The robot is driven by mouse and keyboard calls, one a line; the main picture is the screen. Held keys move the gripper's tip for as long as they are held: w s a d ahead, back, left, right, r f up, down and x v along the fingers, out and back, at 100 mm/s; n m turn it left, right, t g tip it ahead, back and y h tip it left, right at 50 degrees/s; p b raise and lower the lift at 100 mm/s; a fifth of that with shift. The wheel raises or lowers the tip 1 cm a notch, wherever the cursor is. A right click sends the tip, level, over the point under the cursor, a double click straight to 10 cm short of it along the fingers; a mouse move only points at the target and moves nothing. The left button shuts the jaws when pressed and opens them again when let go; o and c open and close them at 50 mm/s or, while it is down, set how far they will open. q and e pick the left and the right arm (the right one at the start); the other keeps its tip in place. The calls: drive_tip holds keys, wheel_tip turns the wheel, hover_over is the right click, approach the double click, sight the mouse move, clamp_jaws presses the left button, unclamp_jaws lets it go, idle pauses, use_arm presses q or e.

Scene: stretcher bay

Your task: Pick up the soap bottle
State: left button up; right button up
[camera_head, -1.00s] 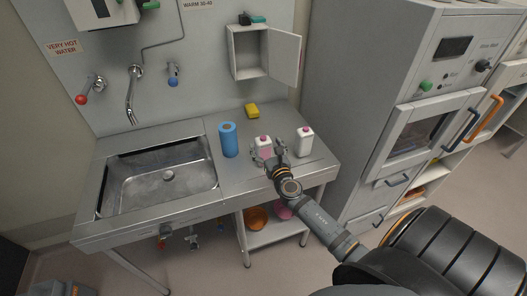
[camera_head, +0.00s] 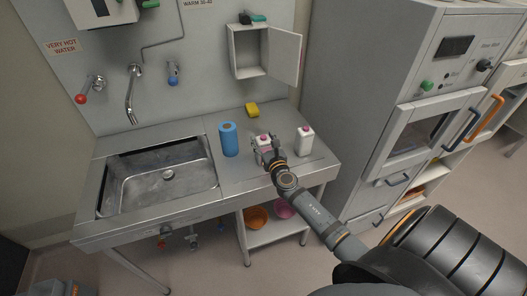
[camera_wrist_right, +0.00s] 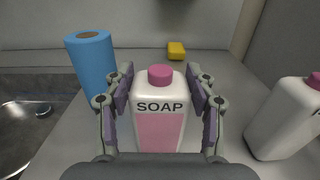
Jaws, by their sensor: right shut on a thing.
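The soap bottle (camera_wrist_right: 160,112) is white with a pink cap and a pink panel below the word SOAP. It stands upright on the steel counter (camera_head: 234,183) in the right wrist view. In the head view the soap bottle (camera_head: 264,138) is partly hidden by my right gripper (camera_head: 267,150). In the wrist view the fingers of my right gripper (camera_wrist_right: 160,98) are shut on the bottle's two sides, just below the cap. My left gripper is not in view.
A second white bottle with a pink cap (camera_head: 304,141) stands close on the right. A blue roll (camera_head: 229,139) stands on the left, beside the sink (camera_head: 160,180). A yellow sponge (camera_head: 252,110) lies behind. An open wall cabinet door (camera_head: 285,57) hangs above the counter.

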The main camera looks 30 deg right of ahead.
clamp_jaws()
